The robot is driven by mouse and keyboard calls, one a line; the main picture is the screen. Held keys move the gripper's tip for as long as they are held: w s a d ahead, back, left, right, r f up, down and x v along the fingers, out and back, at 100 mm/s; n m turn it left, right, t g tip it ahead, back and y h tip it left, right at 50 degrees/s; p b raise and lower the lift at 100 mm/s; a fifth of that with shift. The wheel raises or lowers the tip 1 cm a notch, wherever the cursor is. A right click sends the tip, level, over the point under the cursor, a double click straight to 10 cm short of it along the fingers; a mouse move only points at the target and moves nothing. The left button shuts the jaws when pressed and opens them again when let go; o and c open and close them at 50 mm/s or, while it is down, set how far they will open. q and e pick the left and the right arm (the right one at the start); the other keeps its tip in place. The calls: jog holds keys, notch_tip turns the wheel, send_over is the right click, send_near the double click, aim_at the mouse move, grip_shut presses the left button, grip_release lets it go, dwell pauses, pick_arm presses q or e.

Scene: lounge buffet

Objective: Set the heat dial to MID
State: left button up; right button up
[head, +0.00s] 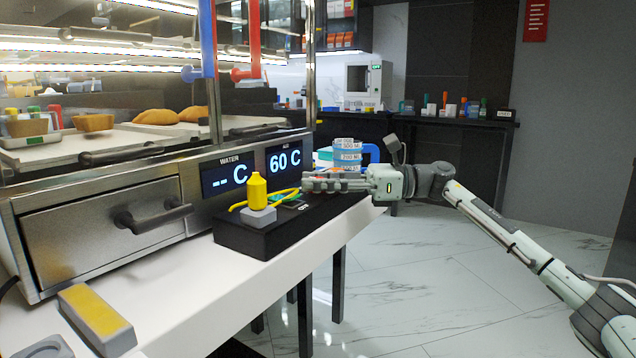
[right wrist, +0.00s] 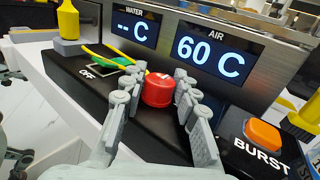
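The heat dial (right wrist: 158,90), taken to be the red round knob with a white mark on top, sits on a black control box (right wrist: 85,75) in the right wrist view. My right gripper (right wrist: 158,84) has its fingers on both sides of the dial, spread apart; firm contact is not visible. In the head view the right gripper (head: 312,183) is above the far end of the control box (head: 262,238) and hides the dial. The white mark's setting and any MID label are unreadable. My left gripper is not in view.
A yellow bottle-shaped piece (head: 257,191) on a grey block and a yellow cord stand on the box's near end. An orange BURST button (right wrist: 263,135) is right of the dial. Displays read "-- C" (head: 231,179) and "60 C" (head: 286,159). A yellow-grey sponge (head: 95,315) lies on the counter.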

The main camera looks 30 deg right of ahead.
jog(key=shift+o, duration=0.2)
jog(key=shift+s+d, duration=0.2)
jog(key=shift+d, duration=0.1)
jog(key=v, duration=1.1)
jog(key=shift+s, duration=0.1)
jog(key=shift+d, duration=0.15)
